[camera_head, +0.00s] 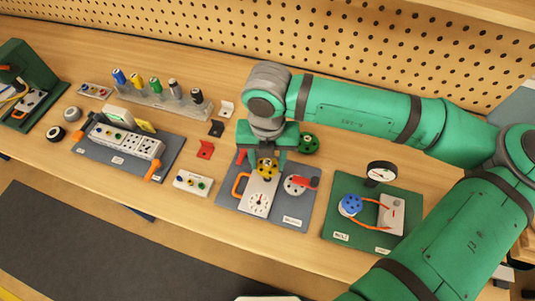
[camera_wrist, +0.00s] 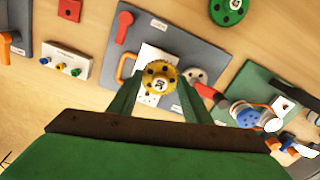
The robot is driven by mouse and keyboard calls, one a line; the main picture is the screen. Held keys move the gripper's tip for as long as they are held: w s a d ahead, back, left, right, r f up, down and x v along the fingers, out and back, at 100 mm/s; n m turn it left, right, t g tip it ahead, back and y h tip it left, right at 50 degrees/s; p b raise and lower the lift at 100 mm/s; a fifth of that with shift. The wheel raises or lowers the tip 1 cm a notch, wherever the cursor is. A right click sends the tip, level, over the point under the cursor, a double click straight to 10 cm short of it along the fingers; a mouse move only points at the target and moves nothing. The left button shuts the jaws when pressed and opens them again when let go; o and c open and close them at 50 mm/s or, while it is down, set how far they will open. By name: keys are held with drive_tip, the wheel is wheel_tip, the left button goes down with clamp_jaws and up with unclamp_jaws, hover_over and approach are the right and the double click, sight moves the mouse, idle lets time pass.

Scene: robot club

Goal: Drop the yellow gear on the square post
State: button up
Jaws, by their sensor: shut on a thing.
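The yellow gear (camera_head: 267,170) is between the fingers of my gripper (camera_head: 267,160), which is shut on it. In the wrist view the gear (camera_wrist: 159,77) shows its toothed rim, several dark holes and a marked hub, held between the green fingertips (camera_wrist: 160,84). The gear appears over the grey board (camera_head: 231,196), near the upper end of a white plate with a dial (camera_head: 258,201). I cannot tell its height above the board. I cannot make out the square post; the gear and gripper hide part of the board.
The grey board also has an orange handle (camera_head: 237,184) and a red lever (camera_head: 304,182). A green gear (camera_head: 309,143) lies behind it. A green board (camera_head: 333,220) with a blue gear (camera_head: 351,204) and a gauge (camera_head: 381,171) is to the right.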

drive_tip(key=shift+f, duration=2.05)
drive_tip(key=shift+f, duration=1.15)
idle(1.5)
drive_tip(key=o, duration=0.8)
drive_tip(key=shift+r, duration=0.15)
drive_tip(key=shift+r, duration=2.65)
drive_tip(key=o, duration=0.6)
